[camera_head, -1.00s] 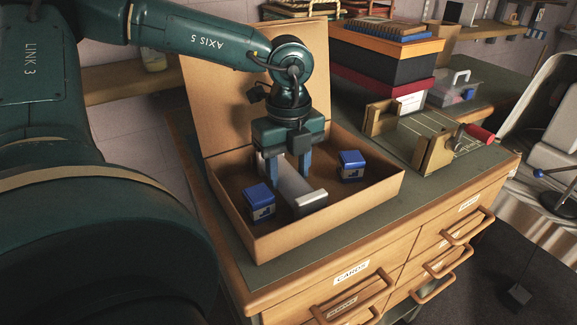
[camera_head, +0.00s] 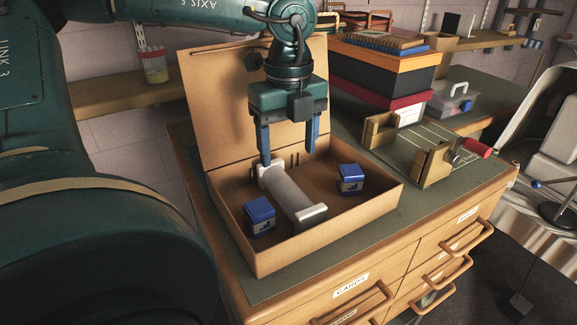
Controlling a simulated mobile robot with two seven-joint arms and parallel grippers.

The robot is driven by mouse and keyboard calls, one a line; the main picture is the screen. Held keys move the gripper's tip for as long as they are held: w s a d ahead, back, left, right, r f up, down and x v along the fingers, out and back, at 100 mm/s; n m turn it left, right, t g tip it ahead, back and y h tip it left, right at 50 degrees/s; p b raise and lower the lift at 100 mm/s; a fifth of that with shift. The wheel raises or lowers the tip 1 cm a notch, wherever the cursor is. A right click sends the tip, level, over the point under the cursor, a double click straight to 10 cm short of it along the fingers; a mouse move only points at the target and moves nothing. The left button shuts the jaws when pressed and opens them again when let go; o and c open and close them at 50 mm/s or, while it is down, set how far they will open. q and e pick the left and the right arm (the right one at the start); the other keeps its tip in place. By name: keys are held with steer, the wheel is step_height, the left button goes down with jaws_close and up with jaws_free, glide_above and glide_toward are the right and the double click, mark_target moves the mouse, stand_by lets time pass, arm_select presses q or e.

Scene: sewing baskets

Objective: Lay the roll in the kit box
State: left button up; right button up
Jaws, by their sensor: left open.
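The white roll (camera_head: 291,192) with wider end pieces lies inside the open cardboard kit box (camera_head: 330,235), slanting from back left to front right. A blue-topped block (camera_head: 260,214) sits in the box to the left of the roll, and another blue-topped block (camera_head: 350,178) sits to its right. My left gripper (camera_head: 288,158) is open and empty. It hangs above the back of the box, over the roll's far end, with its fingers pointing down. My right gripper does not show.
The box lid (camera_head: 225,100) stands open at the back. A wooden holder with a red handle (camera_head: 477,147) stands on the green cutting mat to the right. Stacked boxes (camera_head: 385,75) and a clear case (camera_head: 452,97) stand behind. The cabinet top's front strip is clear.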

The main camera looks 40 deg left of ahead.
arm_select(q)
step_height(320, 180, up, 4)
steer(key=shift+r, duration=0.1)
stand_by(0.7)
